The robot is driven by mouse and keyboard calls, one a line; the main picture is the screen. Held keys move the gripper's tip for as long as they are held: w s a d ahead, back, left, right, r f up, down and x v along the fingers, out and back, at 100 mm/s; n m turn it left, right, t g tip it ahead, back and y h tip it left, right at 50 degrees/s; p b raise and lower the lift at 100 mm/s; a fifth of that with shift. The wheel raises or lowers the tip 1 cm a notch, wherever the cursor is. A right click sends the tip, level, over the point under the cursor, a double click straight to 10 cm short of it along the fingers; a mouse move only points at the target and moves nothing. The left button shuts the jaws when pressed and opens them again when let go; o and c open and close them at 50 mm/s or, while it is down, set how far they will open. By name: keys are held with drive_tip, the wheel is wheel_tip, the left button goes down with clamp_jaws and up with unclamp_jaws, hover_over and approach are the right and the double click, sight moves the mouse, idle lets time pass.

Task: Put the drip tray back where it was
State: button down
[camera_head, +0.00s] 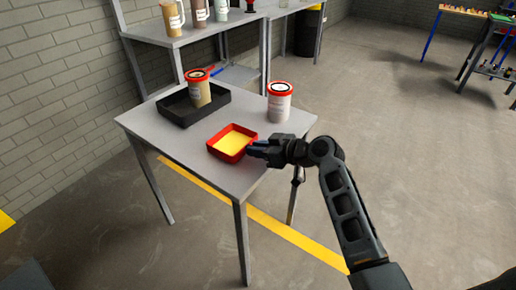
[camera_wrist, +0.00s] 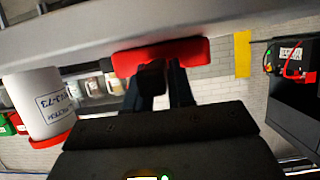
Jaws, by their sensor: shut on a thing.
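A small red tray (camera_head: 247,156) with a yellow inside is at the front right part of the grey table (camera_head: 185,150). My gripper (camera_head: 254,149) reaches it from the right and is shut on its right wall. In the wrist view, the red tray (camera_wrist: 190,49) shows between and beyond the fingertips (camera_wrist: 165,72). The tray looks about level; I cannot tell whether it rests on the table or is slightly raised. A larger black tray (camera_head: 181,117) lies at the back left of the table with a tan, red-lidded container (camera_head: 200,92) standing in it.
A white container (camera_head: 279,106) with a red lid stands behind the red tray, near the table's right edge; it also shows in the wrist view (camera_wrist: 38,105). A shelf bench (camera_head: 190,34) with several containers stands behind. The table's front left is clear.

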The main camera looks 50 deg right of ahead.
drive_tip(key=shift+f, duration=0.1)
drive_tip(key=c, duration=1)
unclamp_jaws()
drive_tip(key=shift+r, duration=0.2)
